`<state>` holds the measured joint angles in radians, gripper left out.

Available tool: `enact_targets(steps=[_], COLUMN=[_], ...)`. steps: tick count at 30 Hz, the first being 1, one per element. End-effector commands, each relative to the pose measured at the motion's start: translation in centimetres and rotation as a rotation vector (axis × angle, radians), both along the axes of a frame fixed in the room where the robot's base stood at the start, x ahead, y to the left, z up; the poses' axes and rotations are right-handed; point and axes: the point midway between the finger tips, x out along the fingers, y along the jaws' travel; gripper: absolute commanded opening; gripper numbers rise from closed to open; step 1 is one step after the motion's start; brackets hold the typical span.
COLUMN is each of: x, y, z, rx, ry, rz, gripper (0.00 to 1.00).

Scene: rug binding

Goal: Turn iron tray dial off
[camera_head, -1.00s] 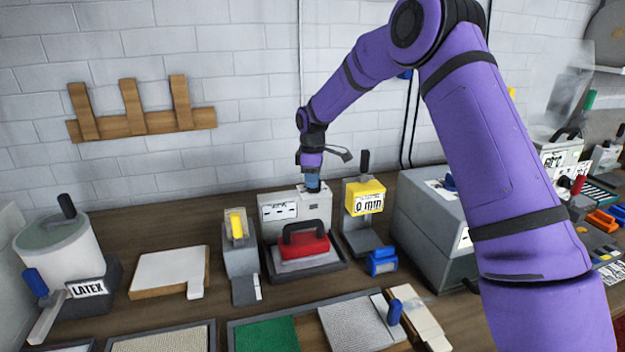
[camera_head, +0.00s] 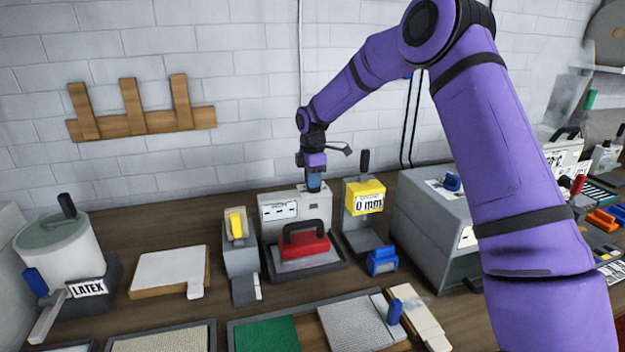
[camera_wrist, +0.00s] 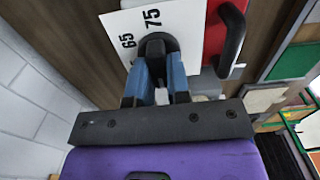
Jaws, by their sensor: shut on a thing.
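The iron tray's dial is a dark round knob (camera_wrist: 156,47) on a white plate marked 65 and 75 (camera_wrist: 190,20) in the wrist view. My gripper (camera_wrist: 160,68) is shut on this knob, with its blue fingers on either side. In the head view my gripper (camera_head: 314,186) points down onto the top of the grey control box (camera_head: 318,213) behind the iron tray (camera_head: 335,267). The red iron (camera_head: 305,247) with a black handle sits on the tray. The knob is hidden by my gripper in the head view.
A yellow device reading 0 min (camera_head: 365,197) stands close at right. A grey stand with a yellow part (camera_head: 240,262) is at left. A large grey box (camera_head: 428,212) stands further right. The brick wall (camera_head: 235,150) is behind my gripper.

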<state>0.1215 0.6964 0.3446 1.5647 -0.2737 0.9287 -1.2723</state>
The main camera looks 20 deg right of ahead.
Motion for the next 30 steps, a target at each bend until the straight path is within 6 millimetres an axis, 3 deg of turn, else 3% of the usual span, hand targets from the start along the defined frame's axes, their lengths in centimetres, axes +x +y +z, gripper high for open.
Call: enact_targets(steps=[7, 8, 11, 22, 30], x=[0.1, 0.1, 0.1, 0.1, 0.1], y=[0.0, 0.0, 0.0, 0.0, 0.0], z=[0.1, 0.1, 0.1, 0.6, 5.1], rx=[0.0, 0.0, 0.0, 0.0, -0.001], ry=[-0.003, -0.003, -0.002, -0.003, -0.005], rz=[0.001, 0.001, 0.001, 0.0, -0.001], gripper=[0.0, 0.22, 0.43, 0.43, 0.43])
